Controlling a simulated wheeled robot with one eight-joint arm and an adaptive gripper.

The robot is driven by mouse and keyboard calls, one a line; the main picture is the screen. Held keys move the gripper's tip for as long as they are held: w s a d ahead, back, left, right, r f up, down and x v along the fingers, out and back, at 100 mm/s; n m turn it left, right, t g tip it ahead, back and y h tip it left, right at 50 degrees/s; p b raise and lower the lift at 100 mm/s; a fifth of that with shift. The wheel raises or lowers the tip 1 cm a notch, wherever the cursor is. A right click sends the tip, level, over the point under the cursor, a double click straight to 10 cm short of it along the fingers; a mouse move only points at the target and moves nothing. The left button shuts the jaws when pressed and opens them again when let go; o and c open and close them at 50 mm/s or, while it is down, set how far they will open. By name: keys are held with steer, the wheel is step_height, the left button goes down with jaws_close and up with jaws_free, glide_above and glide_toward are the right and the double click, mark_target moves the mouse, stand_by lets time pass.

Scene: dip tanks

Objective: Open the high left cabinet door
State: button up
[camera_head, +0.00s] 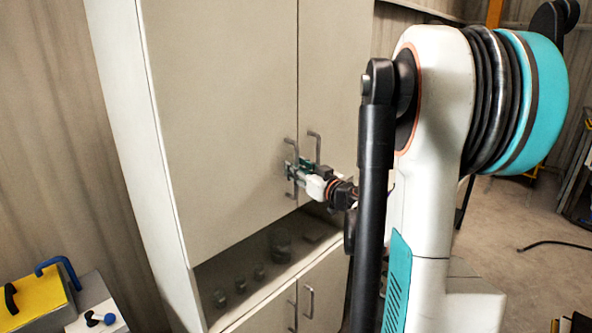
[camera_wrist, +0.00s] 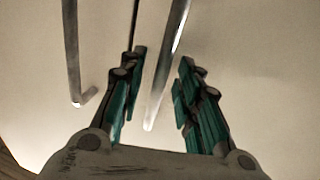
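The high left cabinet door (camera_head: 225,100) is a tall beige panel and looks shut, level with the high right door (camera_head: 335,75). Its grey bar handle (camera_head: 290,143) is near its lower right edge, beside the right door's handle (camera_head: 316,135). My gripper (camera_head: 297,167) is at the left door's handle, green fingers to either side of it. In the wrist view my gripper (camera_wrist: 158,95) is open, with one handle bar (camera_wrist: 168,65) between its fingers and no clear contact. The other bar (camera_wrist: 72,50) is outside the fingers, on the left. The gripper partly hides the handle in the head view.
An open shelf (camera_head: 250,270) with several small dark jars lies below the upper doors. Lower doors with handles (camera_head: 308,300) are beneath it. A yellow box (camera_head: 38,295) with a blue handle stands at lower left. Open floor (camera_head: 520,225) shows at right.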

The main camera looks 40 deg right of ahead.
steer(key=shift+w, duration=0.55)
jaws_close()
